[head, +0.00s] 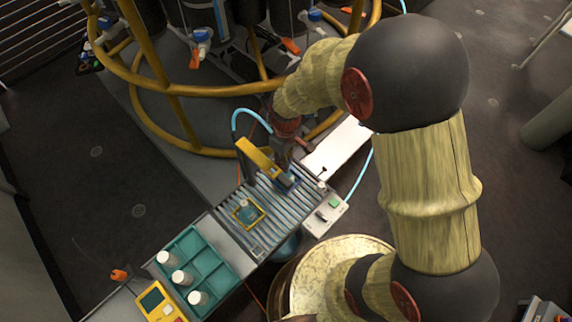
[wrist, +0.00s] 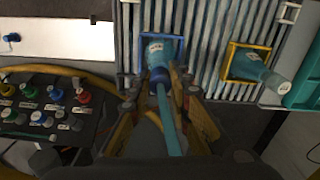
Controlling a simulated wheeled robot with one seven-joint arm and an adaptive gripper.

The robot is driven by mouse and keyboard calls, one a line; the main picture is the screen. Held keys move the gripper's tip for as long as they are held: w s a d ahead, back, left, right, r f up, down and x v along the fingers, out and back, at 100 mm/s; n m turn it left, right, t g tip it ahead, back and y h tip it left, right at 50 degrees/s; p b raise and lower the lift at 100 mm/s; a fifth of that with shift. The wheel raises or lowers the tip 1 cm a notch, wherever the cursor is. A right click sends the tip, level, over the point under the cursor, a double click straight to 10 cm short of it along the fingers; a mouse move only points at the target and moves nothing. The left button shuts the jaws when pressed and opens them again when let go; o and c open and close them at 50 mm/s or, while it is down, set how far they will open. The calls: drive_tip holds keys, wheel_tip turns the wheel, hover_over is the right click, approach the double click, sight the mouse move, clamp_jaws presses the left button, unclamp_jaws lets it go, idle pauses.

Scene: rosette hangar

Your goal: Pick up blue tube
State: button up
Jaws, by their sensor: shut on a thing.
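The blue tube (wrist: 169,118) shows in the wrist view as a long teal-blue piece running from a dark blue collar toward the camera. Beyond the collar is a wider, labelled teal body (wrist: 158,50) within a blue square frame (wrist: 180,50) on the rollers. My gripper (wrist: 159,84) is shut on the blue tube near the collar, with one yellow-sided finger on each side. In the head view my gripper (head: 284,168) is over the far end of the roller conveyor, and the held tube is mostly hidden. I cannot tell whether it is clear of the rollers.
A yellow frame (head: 262,215) with another teal bottle stands nearby on the conveyor (head: 240,238). A teal crate (head: 219,268) with white-capped bottles is at the near end. A control box (head: 325,217) sits beside the conveyor. Curved yellow rails (head: 205,91) rise behind.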

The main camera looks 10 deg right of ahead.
clamp_jaws()
drive_tip(key=shift+r, duration=0.1)
wheel_tip(320, 180, up, 31)
drive_tip(key=p, duration=1.6)
drive_tip(key=shift+f, duration=0.2)
idle(0.7)
drive_tip(key=s+a+r+n+p, duration=0.1)
drive_tip(key=s+a+r+p, duration=0.35)
drive_tip(key=s+p, duration=0.7)
wheel_tip(320, 180, down, 7)
drive_tip(key=w+m, duration=0.1)
drive_tip(key=w, duration=0.1)
drive_tip(key=shift+w+a, duration=0.4)
